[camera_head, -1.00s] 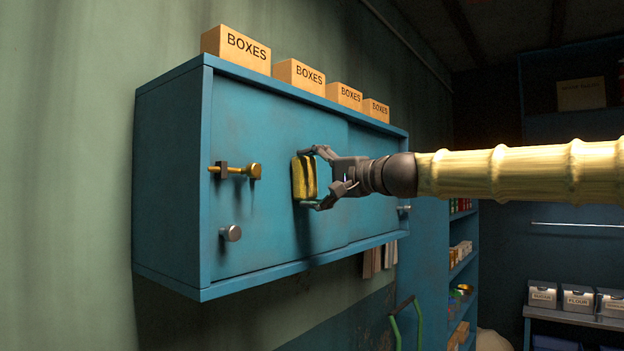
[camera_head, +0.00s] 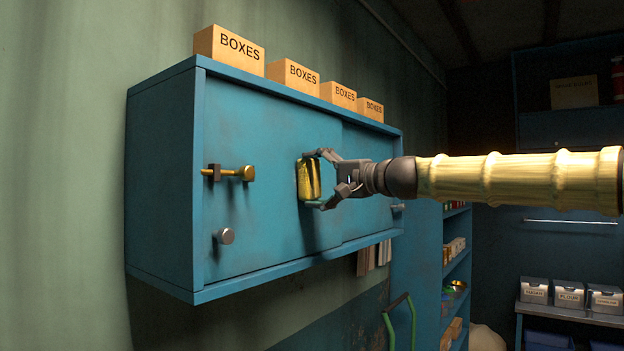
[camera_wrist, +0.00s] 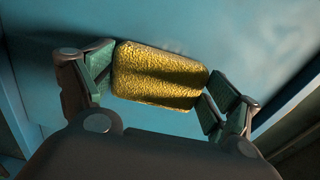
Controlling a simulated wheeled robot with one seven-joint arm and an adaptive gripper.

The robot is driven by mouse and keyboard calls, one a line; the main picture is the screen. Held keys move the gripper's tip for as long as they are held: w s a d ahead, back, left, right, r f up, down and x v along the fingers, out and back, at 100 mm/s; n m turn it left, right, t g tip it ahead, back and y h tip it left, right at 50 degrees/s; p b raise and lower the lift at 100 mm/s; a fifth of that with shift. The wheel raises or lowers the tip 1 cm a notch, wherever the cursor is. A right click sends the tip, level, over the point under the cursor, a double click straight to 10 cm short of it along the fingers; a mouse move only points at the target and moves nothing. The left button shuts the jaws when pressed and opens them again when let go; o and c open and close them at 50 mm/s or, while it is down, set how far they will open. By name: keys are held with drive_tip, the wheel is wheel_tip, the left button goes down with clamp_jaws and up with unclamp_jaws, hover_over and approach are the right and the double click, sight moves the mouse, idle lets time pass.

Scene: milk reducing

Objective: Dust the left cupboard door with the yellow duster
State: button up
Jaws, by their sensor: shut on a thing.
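The yellow duster (camera_head: 309,180) is a small block with a rough yellow face. My gripper (camera_head: 316,178) is shut on it, one finger above and one below. In the wrist view the duster (camera_wrist: 160,76) sits between the two finger pads of my gripper (camera_wrist: 160,84). The left cupboard door (camera_head: 260,135) is a blue sliding panel with a round silver knob (camera_head: 225,236) low on its left. The duster is at the right part of this door, close to its surface; I cannot tell whether it touches. The blue door surface (camera_wrist: 215,35) also shows behind the duster in the wrist view.
A brass latch (camera_head: 228,173) sticks out at the door's left. Several cardboard boxes (camera_head: 229,50) stand on the cupboard top. The right door (camera_head: 365,150) is partly behind my arm. Blue shelves (camera_head: 456,270) stand farther right. The door's middle is clear.

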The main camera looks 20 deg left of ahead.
drive_tip(key=shift+a, duration=0.1)
drive_tip(key=shift+s+a+b, duration=0.25)
drive_tip(key=shift+s+b, duration=0.1)
drive_tip(key=shift+s, duration=0.3)
drive_tip(key=shift+s+a+b, duration=0.25)
drive_tip(key=shift+s+b, duration=0.15)
drive_tip(key=shift+s, duration=0.2)
drive_tip(key=shift+s+a+b, duration=0.25)
drive_tip(key=shift+s+b, duration=0.1)
drive_tip(key=shift+s, duration=0.3)
drive_tip(key=shift+d, duration=0.15)
drive_tip(key=shift+s+d+b, duration=0.25)
drive_tip(key=shift+d+b, duration=0.05)
drive_tip(key=shift+d, duration=0.05)
approach(290, 180)
drive_tip(key=shift+w+a+r+b, duration=0.15)
drive_tip(key=shift+w+a+b, duration=0.05)
drive_tip(key=shift+b, duration=0.25)
drive_tip(key=shift+b+v, duration=0.4)
drive_tip(key=shift+v, duration=1.05)
